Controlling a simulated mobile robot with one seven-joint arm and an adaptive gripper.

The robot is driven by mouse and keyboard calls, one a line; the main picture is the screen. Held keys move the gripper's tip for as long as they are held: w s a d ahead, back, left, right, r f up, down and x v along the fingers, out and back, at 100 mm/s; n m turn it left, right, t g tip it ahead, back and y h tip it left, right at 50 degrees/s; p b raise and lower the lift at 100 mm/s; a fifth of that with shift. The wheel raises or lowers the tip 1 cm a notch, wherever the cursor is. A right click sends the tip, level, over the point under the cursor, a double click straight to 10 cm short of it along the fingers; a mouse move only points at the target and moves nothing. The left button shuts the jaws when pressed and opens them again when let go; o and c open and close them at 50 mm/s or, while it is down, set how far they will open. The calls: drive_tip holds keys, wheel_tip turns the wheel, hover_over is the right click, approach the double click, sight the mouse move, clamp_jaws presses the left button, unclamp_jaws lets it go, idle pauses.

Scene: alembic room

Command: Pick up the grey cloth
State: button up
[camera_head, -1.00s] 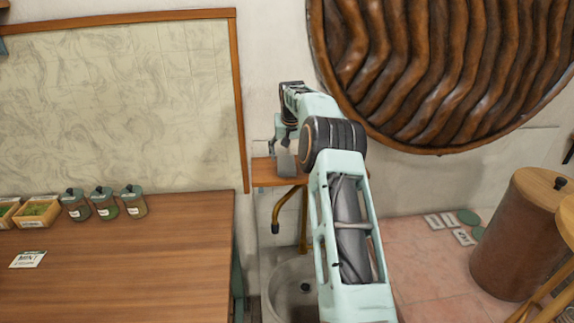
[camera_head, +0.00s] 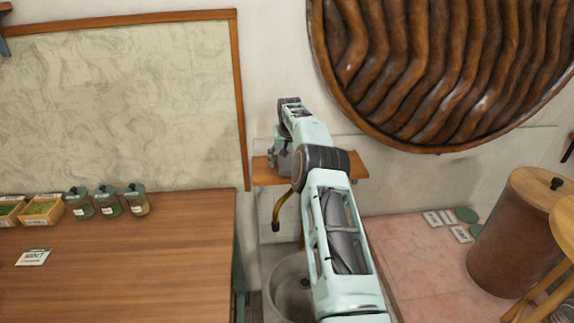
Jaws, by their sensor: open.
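My gripper (camera_head: 279,160) is at the small wooden shelf (camera_head: 352,167) on the back wall, at the end of my pale green arm. It points down and is open, with its fingers small and partly hidden by my wrist. A small grey shape shows at the fingers, just above the shelf. I cannot tell whether it is the grey cloth or part of the gripper, nor whether anything touches it. No other grey cloth is clearly seen, and my arm hides part of the shelf.
Below the shelf are a brass tap (camera_head: 281,213) and a round basin (camera_head: 287,280). A wooden table (camera_head: 130,255) with jars (camera_head: 108,201) stands left. A large ribbed wooden disc (camera_head: 450,70) hangs right, above a brown drum (camera_head: 515,235) and pink tiled surface (camera_head: 415,255).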

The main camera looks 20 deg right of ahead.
drive_tip(key=shift+c, duration=0.3)
drive_tip(key=c, duration=1.2)
drive_tip(key=shift+o, duration=0.2)
drive_tip(key=shift+r, duration=0.1)
